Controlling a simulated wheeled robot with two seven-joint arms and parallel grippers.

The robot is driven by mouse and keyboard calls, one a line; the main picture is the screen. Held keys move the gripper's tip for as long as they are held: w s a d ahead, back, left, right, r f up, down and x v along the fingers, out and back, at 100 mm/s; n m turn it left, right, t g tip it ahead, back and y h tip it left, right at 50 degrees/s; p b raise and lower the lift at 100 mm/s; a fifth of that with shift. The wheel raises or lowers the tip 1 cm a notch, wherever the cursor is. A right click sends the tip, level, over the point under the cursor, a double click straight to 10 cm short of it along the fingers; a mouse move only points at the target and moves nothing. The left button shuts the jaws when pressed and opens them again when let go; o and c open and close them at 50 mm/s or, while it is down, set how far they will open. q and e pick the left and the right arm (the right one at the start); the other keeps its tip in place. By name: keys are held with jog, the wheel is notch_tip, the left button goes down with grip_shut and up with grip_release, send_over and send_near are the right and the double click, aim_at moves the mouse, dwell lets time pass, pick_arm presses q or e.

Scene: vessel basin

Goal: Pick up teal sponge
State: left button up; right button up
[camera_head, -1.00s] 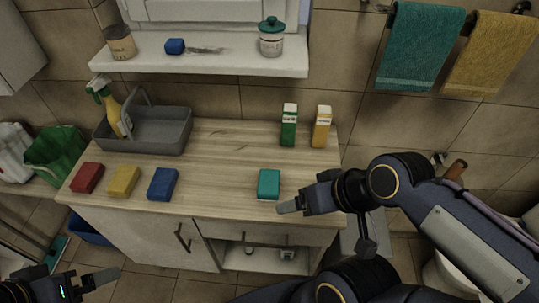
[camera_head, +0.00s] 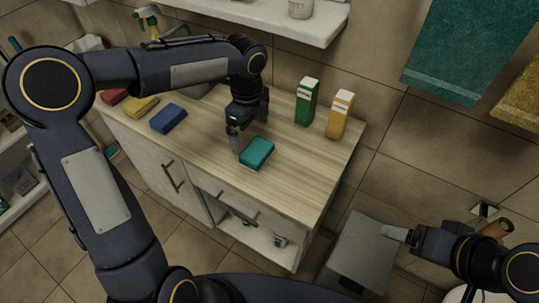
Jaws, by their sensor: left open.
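The teal sponge (camera_head: 257,152) lies flat on the wooden counter (camera_head: 290,190) near its front edge. My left gripper (camera_head: 236,142) is open and points down from above. Its visible finger is close against the sponge's left side; I cannot tell whether it touches, and the other finger is hard to make out. The sponge's top is mostly in sight. My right gripper (camera_head: 400,234) is off to the lower right, away from the counter, beside a grey box-shaped thing. Its jaw state is not clear.
A blue sponge (camera_head: 168,118), a yellow sponge (camera_head: 142,107) and a partly hidden red sponge (camera_head: 114,97) lie left on the counter. A green carton (camera_head: 306,102) and a yellow carton (camera_head: 339,114) stand behind right. My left arm hides most of the grey caddy.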

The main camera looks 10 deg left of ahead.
aim_at(251, 147)
pick_arm(q)
jog(key=f, duration=0.6)
jog(key=shift+s+d+f, duration=0.1)
jog(key=shift+s, duration=0.25)
jog(key=shift+c, duration=0.4)
jog(key=c, duration=0.9)
